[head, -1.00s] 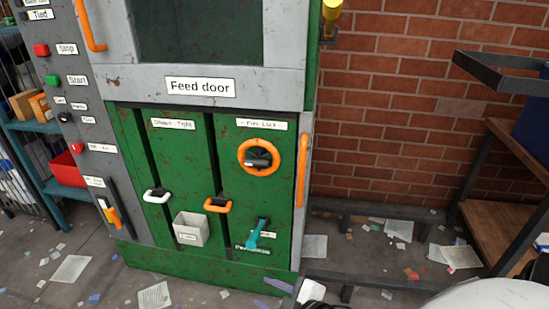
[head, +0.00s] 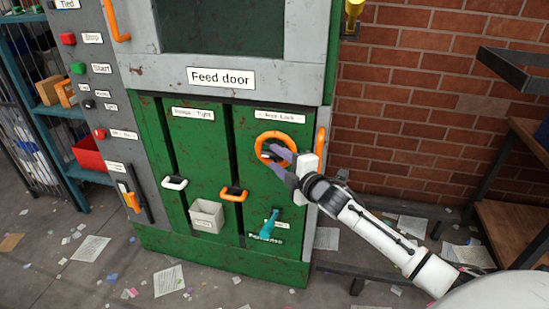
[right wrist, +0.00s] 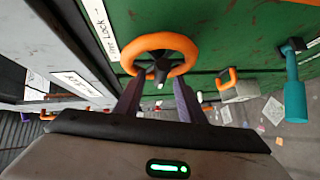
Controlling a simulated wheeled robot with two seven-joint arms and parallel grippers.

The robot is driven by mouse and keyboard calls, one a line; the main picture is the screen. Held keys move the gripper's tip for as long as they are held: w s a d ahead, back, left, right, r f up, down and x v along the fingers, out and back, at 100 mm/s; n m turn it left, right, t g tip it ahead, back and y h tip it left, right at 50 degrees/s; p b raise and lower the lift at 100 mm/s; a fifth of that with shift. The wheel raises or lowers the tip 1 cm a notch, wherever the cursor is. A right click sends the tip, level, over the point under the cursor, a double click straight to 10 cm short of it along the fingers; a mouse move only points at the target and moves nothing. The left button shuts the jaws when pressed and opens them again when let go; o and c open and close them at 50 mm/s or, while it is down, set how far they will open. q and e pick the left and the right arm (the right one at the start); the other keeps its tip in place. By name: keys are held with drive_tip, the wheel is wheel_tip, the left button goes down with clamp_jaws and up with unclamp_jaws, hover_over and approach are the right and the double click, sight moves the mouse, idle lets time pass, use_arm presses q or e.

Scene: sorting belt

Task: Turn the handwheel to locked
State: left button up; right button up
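The orange handwheel (head: 275,134) with a dark hub is on the right green panel of the machine, under a white label (head: 279,116) that seems to read "Free Lock". In the right wrist view the handwheel (right wrist: 150,41) is ahead of my right gripper (right wrist: 157,94), whose two purple fingers stand apart with nothing between them. The fingertips are close to the lower rim; I cannot tell whether they touch it. In the head view my right gripper (head: 271,160) covers the wheel's lower right part. My left gripper is out of view.
An orange handle (head: 234,194), a white handle (head: 174,183), a small grey box (head: 206,215) and a teal lever (head: 269,223) sit lower on the panels. A vertical orange handle (head: 320,143) is at the right edge, near my right wrist. Papers litter the floor.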

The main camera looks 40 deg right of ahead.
drive_tip(key=shift+w+f, duration=0.15)
drive_tip(key=shift+w, duration=0.75)
